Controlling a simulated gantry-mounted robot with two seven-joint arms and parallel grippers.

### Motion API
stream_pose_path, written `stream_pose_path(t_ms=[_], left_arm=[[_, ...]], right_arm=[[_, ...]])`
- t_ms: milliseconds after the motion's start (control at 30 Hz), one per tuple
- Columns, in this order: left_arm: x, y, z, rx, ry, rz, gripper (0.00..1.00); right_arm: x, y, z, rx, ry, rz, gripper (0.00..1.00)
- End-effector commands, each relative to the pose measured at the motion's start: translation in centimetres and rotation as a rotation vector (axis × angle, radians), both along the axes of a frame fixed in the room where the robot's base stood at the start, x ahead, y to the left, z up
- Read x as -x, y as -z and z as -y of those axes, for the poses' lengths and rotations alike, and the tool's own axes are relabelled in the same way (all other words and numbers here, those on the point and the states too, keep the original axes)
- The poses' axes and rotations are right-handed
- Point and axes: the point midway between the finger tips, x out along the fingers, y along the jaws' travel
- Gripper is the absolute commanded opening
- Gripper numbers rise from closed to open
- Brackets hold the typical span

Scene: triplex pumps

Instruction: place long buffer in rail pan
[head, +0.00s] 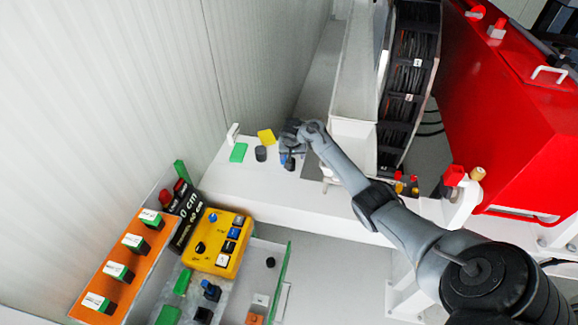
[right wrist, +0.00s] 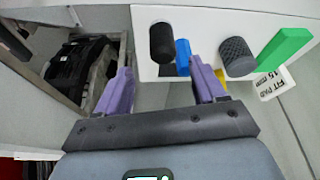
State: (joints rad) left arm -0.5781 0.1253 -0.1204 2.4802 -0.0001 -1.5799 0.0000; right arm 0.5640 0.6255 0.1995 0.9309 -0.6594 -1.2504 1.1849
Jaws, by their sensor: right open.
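My right gripper (head: 289,146) hangs over the white shelf at the upper middle of the head view. In the right wrist view its two purple fingers (right wrist: 161,66) are spread and hold nothing. A smooth black cylinder, apparently the long buffer (right wrist: 163,42), lies on the shelf just beyond the fingertips, in line with the gap between them. It is apart from them as far as I can see. In the head view it is small and mostly hidden by the gripper. I cannot tell which part is the rail pan. My left gripper is not in view.
On the white shelf (head: 232,178) are a knurled dark cylinder (right wrist: 238,57), a blue piece (right wrist: 183,57), a green block (head: 238,152) and a yellow block (head: 266,136). A yellow control box (head: 218,242) stands lower left. Red machinery (head: 510,120) fills the right.

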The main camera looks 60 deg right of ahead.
Motion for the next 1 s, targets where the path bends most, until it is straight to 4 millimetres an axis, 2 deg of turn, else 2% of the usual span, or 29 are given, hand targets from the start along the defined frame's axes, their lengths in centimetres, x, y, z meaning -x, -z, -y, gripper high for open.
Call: stream_pose_path(t_ms=[100, 367, 700, 1000], left_arm=[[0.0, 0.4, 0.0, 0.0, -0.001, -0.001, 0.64], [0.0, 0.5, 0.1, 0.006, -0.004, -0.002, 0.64], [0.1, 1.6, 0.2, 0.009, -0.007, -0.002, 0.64], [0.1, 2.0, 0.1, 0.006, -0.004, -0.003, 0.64]], right_arm=[[-0.3, 1.1, 0.4, 0.001, 0.001, 0.001, 0.69], [-0.6, 2.1, 0.7, 0.002, 0.0, 0.001, 0.69], [-1.5, 5.5, 1.5, 0.001, 0.0, 0.001, 0.69], [-1.7, 6.4, 1.9, 0.003, -0.001, 0.001, 0.69]])
